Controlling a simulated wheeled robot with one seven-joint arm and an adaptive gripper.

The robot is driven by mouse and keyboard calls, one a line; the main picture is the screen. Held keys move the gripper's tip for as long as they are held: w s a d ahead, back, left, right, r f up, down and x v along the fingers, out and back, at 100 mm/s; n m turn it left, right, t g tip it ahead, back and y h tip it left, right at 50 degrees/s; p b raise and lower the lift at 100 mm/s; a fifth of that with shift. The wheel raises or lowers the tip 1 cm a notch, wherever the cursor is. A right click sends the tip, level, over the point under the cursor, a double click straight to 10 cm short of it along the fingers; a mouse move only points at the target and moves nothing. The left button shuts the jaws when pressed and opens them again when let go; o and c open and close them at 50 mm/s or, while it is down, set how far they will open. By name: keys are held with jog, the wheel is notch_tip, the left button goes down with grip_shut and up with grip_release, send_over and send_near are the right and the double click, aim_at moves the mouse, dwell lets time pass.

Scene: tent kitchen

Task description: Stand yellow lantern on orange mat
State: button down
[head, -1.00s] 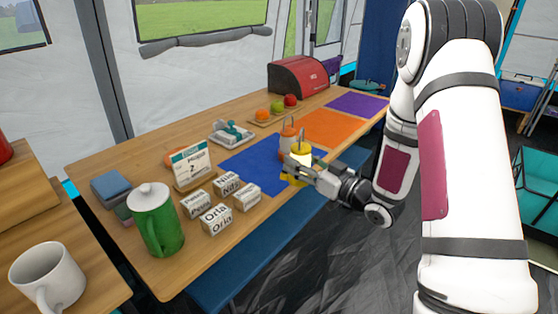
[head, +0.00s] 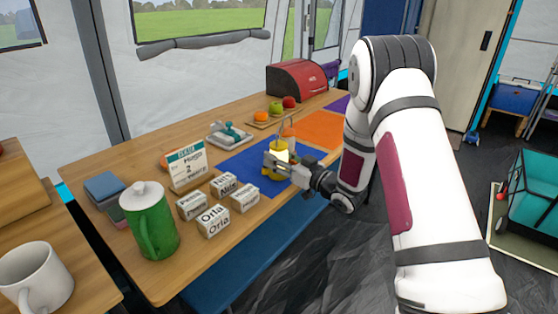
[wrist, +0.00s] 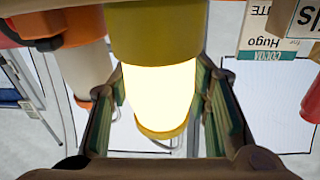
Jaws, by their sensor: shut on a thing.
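The yellow lantern (head: 280,154) has a glowing middle between yellow ends. My gripper (head: 284,165) is shut on it, over or at the blue mat (head: 248,161); I cannot tell if its base touches. In the wrist view the lantern (wrist: 158,88) sits between my two fingers (wrist: 160,110), its glowing part filling the middle. The orange mat (head: 322,131) lies flat further right along the table, with its visible surface bare. An orange lantern (wrist: 85,55) stands close beside the yellow one; in the head view it is mostly hidden behind it.
Several name blocks (head: 213,221) and a menu card (head: 187,166) stand left of the blue mat. A green pot (head: 152,225) is at the near left. Fruit on a board (head: 268,123) and a red bread box (head: 297,78) are at the back. A purple mat (head: 341,104) lies beyond the orange one.

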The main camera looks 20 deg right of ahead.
jog(key=shift+r, duration=0.1)
jog(key=c, duration=0.8)
grip_release()
jog(key=shift+c, duration=0.2)
jog(key=shift+s+d, duration=0.2)
jog(key=shift+s, duration=0.05)
jog(key=p+v, duration=0.1)
jog(key=v, duration=1)
jog(key=shift+p, duration=0.35)
